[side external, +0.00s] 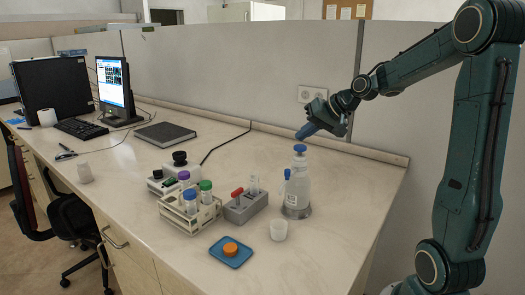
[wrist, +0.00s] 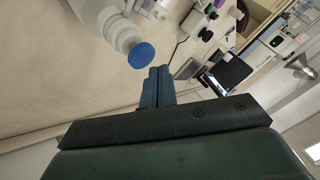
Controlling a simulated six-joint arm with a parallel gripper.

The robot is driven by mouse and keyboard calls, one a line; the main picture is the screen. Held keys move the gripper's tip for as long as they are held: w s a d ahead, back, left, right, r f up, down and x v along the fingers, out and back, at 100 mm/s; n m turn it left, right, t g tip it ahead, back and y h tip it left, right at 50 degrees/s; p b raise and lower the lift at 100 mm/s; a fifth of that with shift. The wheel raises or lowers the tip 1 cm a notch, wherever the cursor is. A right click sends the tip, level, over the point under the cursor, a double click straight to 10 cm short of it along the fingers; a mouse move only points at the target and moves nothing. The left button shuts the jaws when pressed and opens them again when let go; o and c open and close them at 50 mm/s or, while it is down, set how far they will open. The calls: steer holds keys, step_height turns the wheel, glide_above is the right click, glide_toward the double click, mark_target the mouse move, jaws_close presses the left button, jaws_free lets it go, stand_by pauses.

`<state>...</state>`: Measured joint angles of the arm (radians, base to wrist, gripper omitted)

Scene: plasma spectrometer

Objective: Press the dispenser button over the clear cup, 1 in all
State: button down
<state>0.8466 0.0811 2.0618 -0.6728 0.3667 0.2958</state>
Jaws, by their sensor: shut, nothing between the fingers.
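The dispenser (side external: 297,188) is a translucent bottle with a blue button (side external: 300,148) on top, standing near the right end of the bench. The clear cup (side external: 278,230) stands on the bench at the dispenser's front left. My gripper (side external: 302,134) is shut and empty, its blue fingertips a little above the button in the side view. In the wrist view the gripper (wrist: 158,73) points away from the camera, and the button (wrist: 142,55) lies just left of the fingertips. I cannot see the cup in the wrist view.
A tube rack (side external: 190,212) with capped tubes, a grey block (side external: 245,207) and a blue tray (side external: 231,252) with an orange item stand left of the dispenser. The bench right of the dispenser is clear.

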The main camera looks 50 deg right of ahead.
mark_target(304, 147)
steer(key=shift+f, duration=1.25)
stand_by(1.6)
steer(key=shift+r, duration=1.25)
steer(key=shift+r, duration=2.45)
